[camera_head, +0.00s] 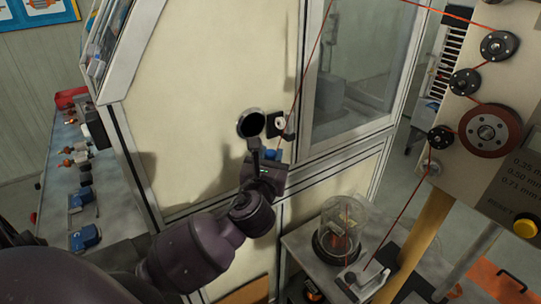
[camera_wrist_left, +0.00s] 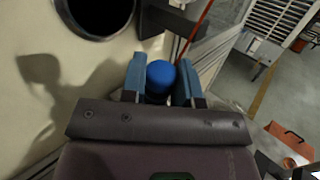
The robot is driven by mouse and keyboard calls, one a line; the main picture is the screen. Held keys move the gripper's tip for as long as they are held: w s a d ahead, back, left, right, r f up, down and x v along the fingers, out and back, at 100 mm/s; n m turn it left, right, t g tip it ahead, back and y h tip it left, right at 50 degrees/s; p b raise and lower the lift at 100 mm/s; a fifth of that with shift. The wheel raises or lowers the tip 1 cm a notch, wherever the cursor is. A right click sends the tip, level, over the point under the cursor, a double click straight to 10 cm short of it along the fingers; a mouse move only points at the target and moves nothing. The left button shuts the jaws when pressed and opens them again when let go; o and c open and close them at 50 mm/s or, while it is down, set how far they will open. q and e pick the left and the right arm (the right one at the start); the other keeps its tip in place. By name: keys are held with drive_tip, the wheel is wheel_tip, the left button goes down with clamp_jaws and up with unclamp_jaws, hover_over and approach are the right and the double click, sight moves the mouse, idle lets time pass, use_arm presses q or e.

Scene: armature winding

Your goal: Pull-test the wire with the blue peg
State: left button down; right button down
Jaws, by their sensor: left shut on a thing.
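My left gripper (camera_head: 268,153) is in front of the cream machine panel, near the dark round opening (camera_head: 251,124). In the left wrist view its two blue-grey fingers (camera_wrist_left: 160,82) are shut on the blue peg (camera_wrist_left: 160,75), whose rounded end shows between them. A bit of the blue peg (camera_head: 273,154) also shows in the head view. The red wire (camera_head: 310,67) slants down from the top to a small dark guide (camera_head: 281,125) just above the gripper. In the left wrist view the wire (camera_wrist_left: 195,35) passes behind the peg; contact cannot be told. My right gripper is out of view.
At right, a panel carries several pulleys (camera_head: 486,131) with wire around them. Below, a clear dome (camera_head: 345,232) covers a copper-coloured spool on a bench. A machine window (camera_head: 352,70) is at centre right. A side bench (camera_head: 110,209) with parts is at left.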

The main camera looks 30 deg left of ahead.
use_arm(q)
drive_tip(key=shift+f+b, duration=0.4)
drive_tip(key=shift+f, duration=0.55)
idle(0.5)
drive_tip(key=c, duration=0.8)
unclamp_jaws()
drive_tip(key=b+v, duration=0.1)
drive_tip(key=v, duration=0.9)
drive_tip(key=shift+s+d, duration=0.15)
drive_tip(key=shift+s, duration=0.25)
